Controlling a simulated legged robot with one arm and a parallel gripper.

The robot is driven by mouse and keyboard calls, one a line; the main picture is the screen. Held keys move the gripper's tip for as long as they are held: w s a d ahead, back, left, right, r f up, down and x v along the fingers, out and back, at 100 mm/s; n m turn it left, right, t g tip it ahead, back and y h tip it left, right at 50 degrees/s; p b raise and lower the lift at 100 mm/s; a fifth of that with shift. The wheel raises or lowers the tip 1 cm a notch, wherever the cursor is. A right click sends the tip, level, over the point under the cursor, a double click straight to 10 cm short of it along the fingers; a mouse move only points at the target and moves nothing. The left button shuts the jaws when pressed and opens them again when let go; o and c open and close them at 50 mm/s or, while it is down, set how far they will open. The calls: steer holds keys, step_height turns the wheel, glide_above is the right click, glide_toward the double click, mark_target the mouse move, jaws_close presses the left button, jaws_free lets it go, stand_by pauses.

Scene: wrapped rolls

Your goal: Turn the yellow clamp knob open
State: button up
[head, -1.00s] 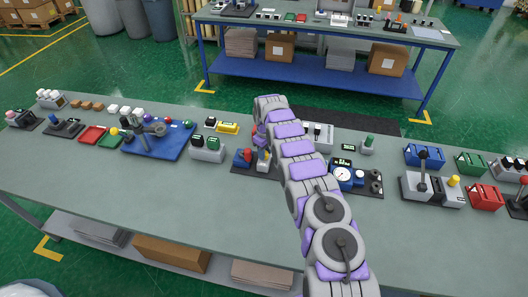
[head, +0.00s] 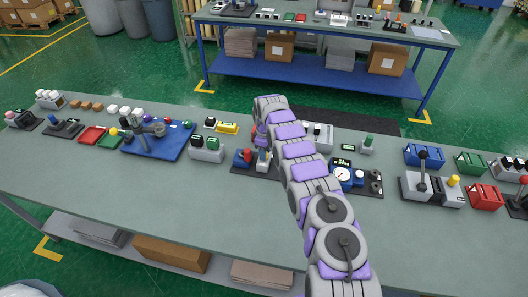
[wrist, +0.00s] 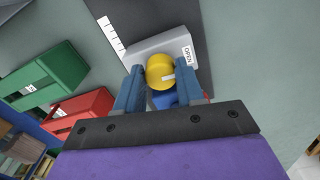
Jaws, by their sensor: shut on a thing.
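The yellow clamp knob (wrist: 160,71) shows in the wrist view, round, with a pale pointer mark on its face. It sits at a grey block (wrist: 150,48) that carries a white label reading OPEN (wrist: 187,53). My gripper (wrist: 161,82) has its two blue fingers on either side of the knob and is shut on it. A blue part (wrist: 165,98) shows just below the knob, between the fingers.
In the wrist view a green box (wrist: 45,75) and a red box (wrist: 75,112) stand left of the gripper. In the head view the bench (head: 150,210) is clear along its front; devices line its back, including a blue board (head: 165,145) and a gauge unit (head: 343,177).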

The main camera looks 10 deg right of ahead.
steer(key=shift+w+d+r, duration=0.2)
steer(key=shift+r, duration=0.1)
steer(key=o, duration=0.8)
steer(key=shift+f, duration=0.1)
steer(key=shift+o, duration=1.2)
steer(key=shift+s+f, duration=0.1)
step_height(320, 180, up, 17)
steer(key=p, duration=0.2)
steer(key=shift+p, duration=0.4)
